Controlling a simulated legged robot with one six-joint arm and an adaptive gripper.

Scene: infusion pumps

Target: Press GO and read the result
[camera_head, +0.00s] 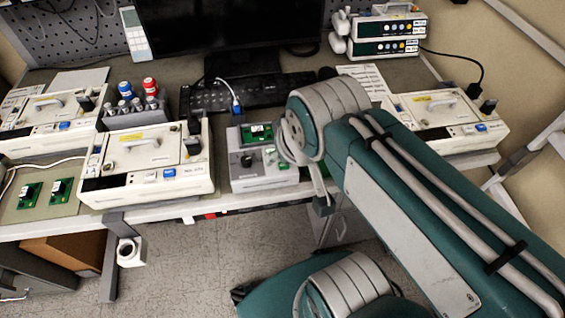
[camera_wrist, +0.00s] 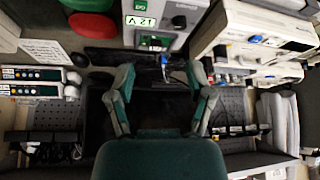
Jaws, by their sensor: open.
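A grey test box (camera_head: 262,175) stands at the middle of the bench front. A green circuit board (camera_head: 257,133) sits on its top, with a black knob (camera_head: 246,160) in front. In the wrist view the box (camera_wrist: 170,42) is upside down at the top. It shows a white label or display with green marks (camera_wrist: 140,20), too small to read surely. A green round part (camera_wrist: 87,5) and a red one (camera_wrist: 92,26) lie left of it.
Cream clamshell units stand left (camera_head: 150,165) and right (camera_head: 440,120) of the box. Two stacked pumps (camera_head: 385,38) stand at the back right. Loose boards (camera_head: 62,190) lie front left.

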